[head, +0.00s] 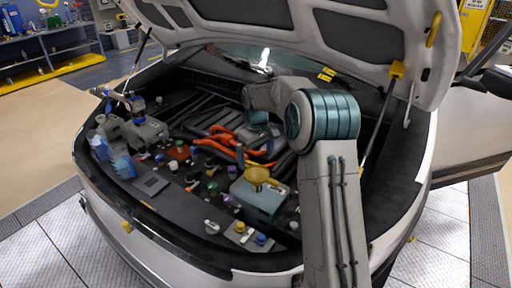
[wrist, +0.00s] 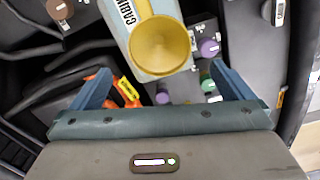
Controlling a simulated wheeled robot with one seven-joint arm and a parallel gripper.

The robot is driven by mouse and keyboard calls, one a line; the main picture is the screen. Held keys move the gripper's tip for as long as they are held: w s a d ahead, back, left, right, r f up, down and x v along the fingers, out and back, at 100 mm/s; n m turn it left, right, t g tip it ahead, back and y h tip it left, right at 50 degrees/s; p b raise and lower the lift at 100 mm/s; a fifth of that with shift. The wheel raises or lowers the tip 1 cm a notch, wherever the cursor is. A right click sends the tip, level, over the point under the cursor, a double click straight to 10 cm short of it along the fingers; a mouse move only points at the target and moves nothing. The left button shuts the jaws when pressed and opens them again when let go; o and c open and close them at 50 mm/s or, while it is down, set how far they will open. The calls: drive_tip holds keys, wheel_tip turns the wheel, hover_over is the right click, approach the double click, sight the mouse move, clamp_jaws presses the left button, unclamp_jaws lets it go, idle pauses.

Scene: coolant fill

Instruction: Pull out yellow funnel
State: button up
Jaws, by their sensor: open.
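The yellow funnel (head: 257,175) stands mouth up on top of a teal-grey box-shaped reservoir (head: 262,203) in the engine bay. In the wrist view the funnel (wrist: 160,45) shows its round mouth, with the pale reservoir under it. My gripper (wrist: 160,78) is open, one blue finger on each side and well apart. The funnel lies beyond the fingertips in the wrist view and is not held.
Several coloured caps surround the reservoir, including a purple cap (wrist: 208,47) and a green cap (head: 213,187). Orange cables (head: 222,135) run behind it. The raised hood (head: 300,25) hangs above, with a prop strut (head: 378,135) at right.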

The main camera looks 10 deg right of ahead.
sight(256, 173)
wheel_tip(256, 173, down, 11)
drive_tip(key=shift+r+p, duration=0.1)
drive_tip(key=shift+p, duration=0.9)
drive_tip(key=shift+c, duration=0.3)
drive_tip(key=c, duration=0.9)
drive_tip(key=o, duration=0.3)
drive_tip(key=shift+c, duration=0.7)
drive_tip(key=shift+r, duration=0.45)
drive_tip(key=shift+r+p, duration=1.3)
drive_tip(key=shift+r, duration=0.95)
